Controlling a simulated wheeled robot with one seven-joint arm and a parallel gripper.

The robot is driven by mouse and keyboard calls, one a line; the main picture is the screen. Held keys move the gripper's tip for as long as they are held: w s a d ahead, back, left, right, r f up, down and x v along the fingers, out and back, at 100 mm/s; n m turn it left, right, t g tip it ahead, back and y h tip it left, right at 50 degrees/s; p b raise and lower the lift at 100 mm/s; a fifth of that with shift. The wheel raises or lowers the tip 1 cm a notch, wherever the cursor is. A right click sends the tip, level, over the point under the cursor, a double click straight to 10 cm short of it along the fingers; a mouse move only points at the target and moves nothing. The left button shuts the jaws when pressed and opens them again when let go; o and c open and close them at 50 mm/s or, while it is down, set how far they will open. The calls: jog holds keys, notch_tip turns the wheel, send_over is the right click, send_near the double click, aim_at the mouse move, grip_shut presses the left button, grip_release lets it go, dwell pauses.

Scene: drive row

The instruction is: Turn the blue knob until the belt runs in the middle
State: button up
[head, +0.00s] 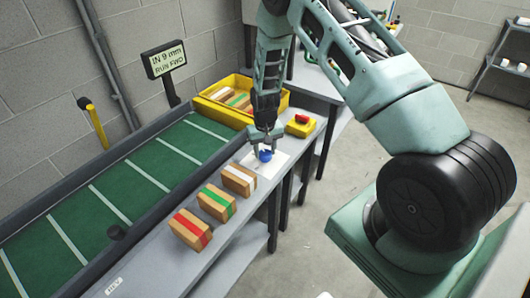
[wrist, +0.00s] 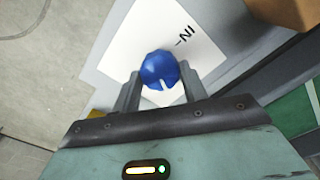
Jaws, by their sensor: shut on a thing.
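The blue knob (head: 265,156) stands on a white card (head: 274,163) on the grey ledge beside the belt. My gripper (head: 264,138) comes down on it from above. In the wrist view the knob (wrist: 158,66) sits between the two fingers of my gripper (wrist: 160,72), which is shut on it. A white pointer mark on the knob faces the gripper body. The card carries the letters "IN", upside down in that view. The green belt (head: 131,177) with white cross lines runs along the left. A black sign (head: 164,59) reads "IN 9 mm" and "RUN FWD".
Boxes with a red (head: 190,230), a green (head: 216,204) and a white stripe (head: 239,180) stand on the ledge near the knob. A yellow box with a red button (head: 300,124) lies behind it. A yellow bin (head: 240,98) holds more striped boxes.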

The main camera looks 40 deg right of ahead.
aim_at(265, 153)
jog(key=shift+m, duration=0.6)
jog(key=o, duration=1)
notch_tip(265, 153, up, 18)
jog(key=b, duration=0.3)
jog(key=shift+f, duration=0.25)
